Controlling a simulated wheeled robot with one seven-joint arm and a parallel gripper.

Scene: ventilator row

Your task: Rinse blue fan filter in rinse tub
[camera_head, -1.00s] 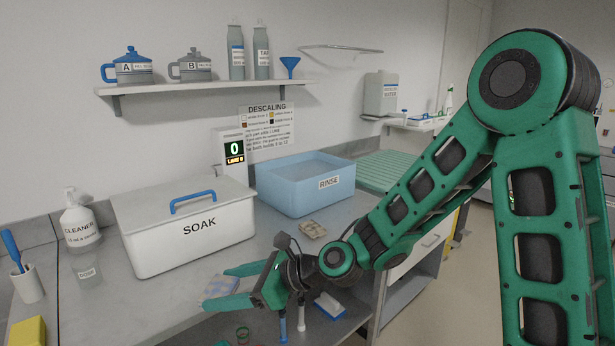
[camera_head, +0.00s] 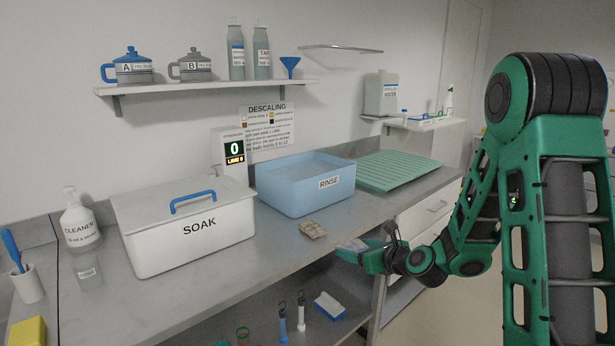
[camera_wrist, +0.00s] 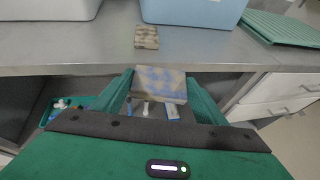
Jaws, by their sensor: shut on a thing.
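My gripper (camera_head: 366,257) is shut on a flat, pale filter with blue patches (camera_head: 353,245), held level off the counter's front edge. In the wrist view the blue fan filter (camera_wrist: 160,82) sits between my two green fingers. The rinse tub (camera_head: 305,193) is a light-blue open box labelled RINSE on the counter, behind and to the left of my gripper. Its lower front shows at the top of the wrist view (camera_wrist: 193,12). The tub holds what looks like water.
A tan, stained filter (camera_head: 312,229) lies on the counter in front of the tub. The lidded white SOAK box (camera_head: 190,235) stands left of it, and a green ribbed drying rack (camera_head: 395,170) right. A lower shelf holds brushes (camera_head: 301,312). Bare counter lies along the front edge.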

